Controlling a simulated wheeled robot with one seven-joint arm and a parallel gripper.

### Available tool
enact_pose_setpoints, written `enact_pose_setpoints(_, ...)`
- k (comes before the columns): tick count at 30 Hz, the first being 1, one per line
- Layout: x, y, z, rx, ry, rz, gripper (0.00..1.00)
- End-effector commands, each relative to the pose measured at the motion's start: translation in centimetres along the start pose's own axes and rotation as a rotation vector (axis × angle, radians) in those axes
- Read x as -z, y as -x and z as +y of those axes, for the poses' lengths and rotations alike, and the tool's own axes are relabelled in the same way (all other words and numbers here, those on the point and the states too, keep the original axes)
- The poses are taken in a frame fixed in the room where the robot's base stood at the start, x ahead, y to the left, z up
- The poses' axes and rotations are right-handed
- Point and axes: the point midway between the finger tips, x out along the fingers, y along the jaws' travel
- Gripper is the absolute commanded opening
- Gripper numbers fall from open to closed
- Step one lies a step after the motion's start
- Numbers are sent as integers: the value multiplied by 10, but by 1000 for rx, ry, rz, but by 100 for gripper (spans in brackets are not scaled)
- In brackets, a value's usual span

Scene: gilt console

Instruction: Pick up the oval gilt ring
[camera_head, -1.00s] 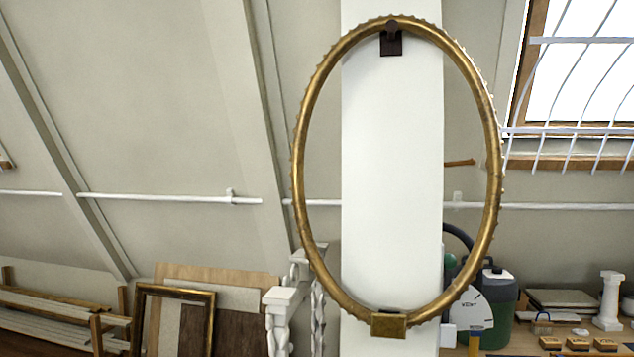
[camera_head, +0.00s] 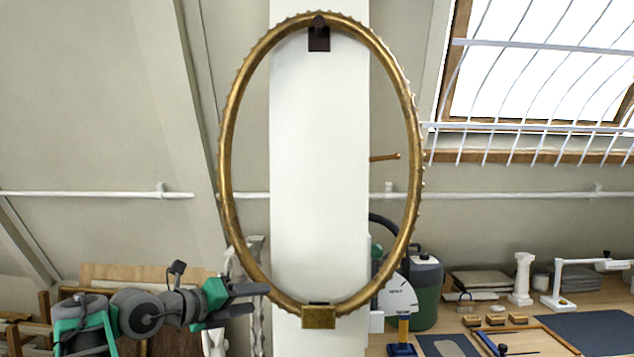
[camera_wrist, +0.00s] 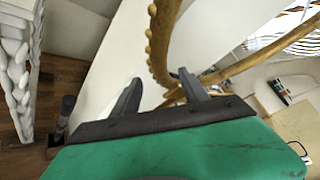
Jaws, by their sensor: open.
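The oval gilt ring (camera_head: 228,180) hangs upright in front of a white post, with a beaded outer edge. Its top is at a dark bracket (camera_head: 319,39) and its bottom is at a small brass block (camera_head: 319,317). My gripper (camera_head: 262,289) is at the ring's lower left, its tips overlapping the rim in the head view. In the wrist view my gripper (camera_wrist: 160,90) is open, with its two fingers apart and nothing held. The ring (camera_wrist: 160,45) passes just beyond the fingers there, and the right finger covers part of it. I cannot tell whether they touch.
The white post (camera_head: 318,180) stands right behind the ring. A wooden peg (camera_head: 385,157) sticks out on its right. A workbench (camera_head: 550,300) with a green canister (camera_head: 425,290) and small items is at right. White turned balusters (camera_wrist: 15,75) stand close by at left in the wrist view.

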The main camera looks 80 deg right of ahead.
Motion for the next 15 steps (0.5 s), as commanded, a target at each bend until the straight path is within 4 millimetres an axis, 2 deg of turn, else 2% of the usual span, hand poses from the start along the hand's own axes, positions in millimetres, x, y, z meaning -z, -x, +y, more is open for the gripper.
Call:
enact_pose_setpoints(10, -1, -56, -2, -4, 5, 2, 52)
enact_pose_setpoints(15, 0, -64, 2, -7, 5, -2, 52)
